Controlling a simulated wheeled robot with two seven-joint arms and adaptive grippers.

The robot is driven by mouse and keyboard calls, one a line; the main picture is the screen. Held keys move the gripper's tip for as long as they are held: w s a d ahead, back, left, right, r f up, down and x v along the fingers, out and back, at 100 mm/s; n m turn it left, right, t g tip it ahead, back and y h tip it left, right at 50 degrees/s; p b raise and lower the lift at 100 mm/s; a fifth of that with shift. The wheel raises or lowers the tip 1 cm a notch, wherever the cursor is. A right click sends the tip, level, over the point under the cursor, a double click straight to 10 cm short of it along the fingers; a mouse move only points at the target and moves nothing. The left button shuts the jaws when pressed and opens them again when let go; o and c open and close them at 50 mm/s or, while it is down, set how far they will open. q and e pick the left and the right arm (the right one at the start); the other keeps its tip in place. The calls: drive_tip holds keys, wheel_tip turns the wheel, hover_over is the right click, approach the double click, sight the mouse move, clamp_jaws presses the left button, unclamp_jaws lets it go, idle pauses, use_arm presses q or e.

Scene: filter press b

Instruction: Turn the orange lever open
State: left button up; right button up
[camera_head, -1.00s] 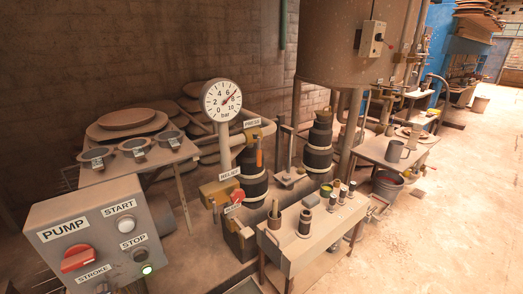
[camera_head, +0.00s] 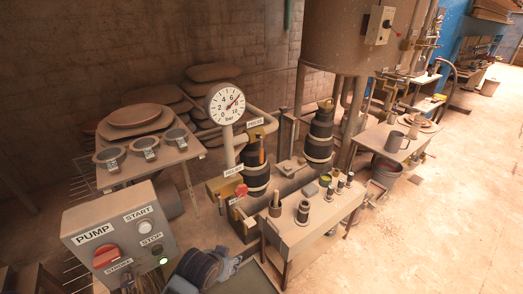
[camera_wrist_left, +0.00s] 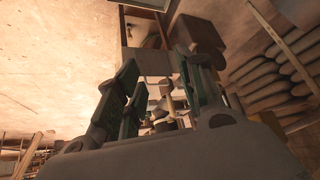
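The small orange lever (camera_head: 262,156) hangs down below the yellow valve body beside the PRESS label (camera_head: 255,122), in front of a dark ribbed cylinder, in the head view. My left gripper (camera_head: 236,266) is low at the bottom of the head view, beside the pump box and well short of the lever. In the left wrist view its two fingers (camera_wrist_left: 157,90) stand apart with nothing clearly held between them. I cannot make out the orange lever in that view. My right gripper is not in view.
A pressure gauge (camera_head: 225,103) stands left of the lever, above a red knob (camera_head: 241,190). The pump box (camera_head: 120,235) is at lower left. A small bench (camera_head: 300,235) with bottles and jars stands right of my gripper.

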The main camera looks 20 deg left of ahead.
use_arm(q)
drive_tip(key=w+a+r+n+t+y+p, duration=0.1)
drive_tip(key=w+a+r+t+p, duration=0.1)
drive_tip(key=w+r, duration=0.4)
drive_tip(key=t+h, duration=0.2)
drive_tip(key=t, duration=0.7)
approach(260, 156)
drive_tip(key=s, duration=0.3)
drive_tip(key=shift+f+m, duration=0.2)
drive_tip(key=shift+m, duration=0.1)
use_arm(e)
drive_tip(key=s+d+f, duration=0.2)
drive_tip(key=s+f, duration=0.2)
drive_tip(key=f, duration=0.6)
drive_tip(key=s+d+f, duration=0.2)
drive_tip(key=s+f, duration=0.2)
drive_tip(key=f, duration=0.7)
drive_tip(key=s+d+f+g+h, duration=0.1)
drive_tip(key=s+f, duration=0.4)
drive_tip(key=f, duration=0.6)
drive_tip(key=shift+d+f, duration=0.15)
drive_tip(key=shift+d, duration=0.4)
use_arm(q)
drive_tip(key=shift+w, duration=0.2)
